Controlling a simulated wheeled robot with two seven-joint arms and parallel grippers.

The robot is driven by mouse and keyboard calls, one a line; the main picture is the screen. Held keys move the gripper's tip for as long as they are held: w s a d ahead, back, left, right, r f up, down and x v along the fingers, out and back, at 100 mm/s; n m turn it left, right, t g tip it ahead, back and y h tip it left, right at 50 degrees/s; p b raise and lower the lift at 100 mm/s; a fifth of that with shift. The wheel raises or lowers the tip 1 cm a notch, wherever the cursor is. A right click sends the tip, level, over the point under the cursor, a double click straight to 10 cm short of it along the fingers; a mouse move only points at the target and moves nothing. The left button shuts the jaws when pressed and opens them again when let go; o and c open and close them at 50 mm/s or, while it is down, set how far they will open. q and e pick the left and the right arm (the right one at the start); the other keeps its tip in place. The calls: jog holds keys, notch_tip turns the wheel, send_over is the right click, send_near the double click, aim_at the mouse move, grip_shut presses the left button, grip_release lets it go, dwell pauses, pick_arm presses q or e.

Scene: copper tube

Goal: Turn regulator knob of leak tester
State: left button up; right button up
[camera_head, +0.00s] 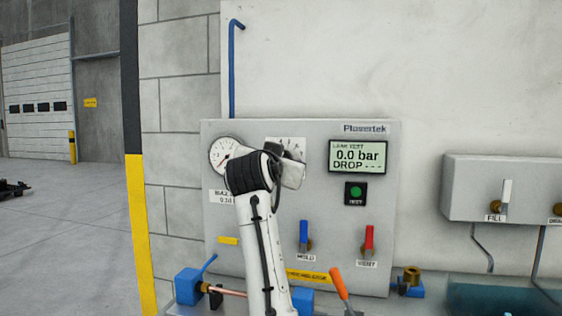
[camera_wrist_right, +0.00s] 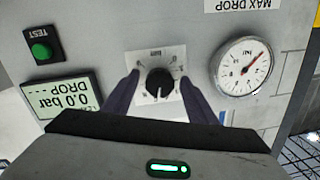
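The leak tester is a grey panel (camera_head: 340,215) on the wall. Its black regulator knob (camera_wrist_right: 159,83) sits on a white scale plate (camera_wrist_right: 172,57) in the right wrist view, where the panel appears upside down. My right gripper (camera_wrist_right: 159,76) is open, with one dark finger on each side of the knob and gaps between. In the head view my right gripper (camera_head: 292,165) and wrist cover most of the knob and plate. The display (camera_head: 357,156) reads 0.0 bar. The pressure gauge (camera_head: 224,154) is beside the plate. My left gripper is not in view.
A green test button (camera_head: 355,193), a blue lever (camera_head: 304,235) and a red lever (camera_head: 369,240) are on the panel. Below are a blue clamp (camera_head: 189,286), a copper tube (camera_head: 230,292) and an orange handle (camera_head: 338,283). A grey box (camera_head: 475,187) hangs to the right.

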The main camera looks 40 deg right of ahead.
jog(key=shift+s, duration=0.1)
jog(key=b+v, duration=0.1)
jog(key=v, duration=0.9)
dwell(0.4)
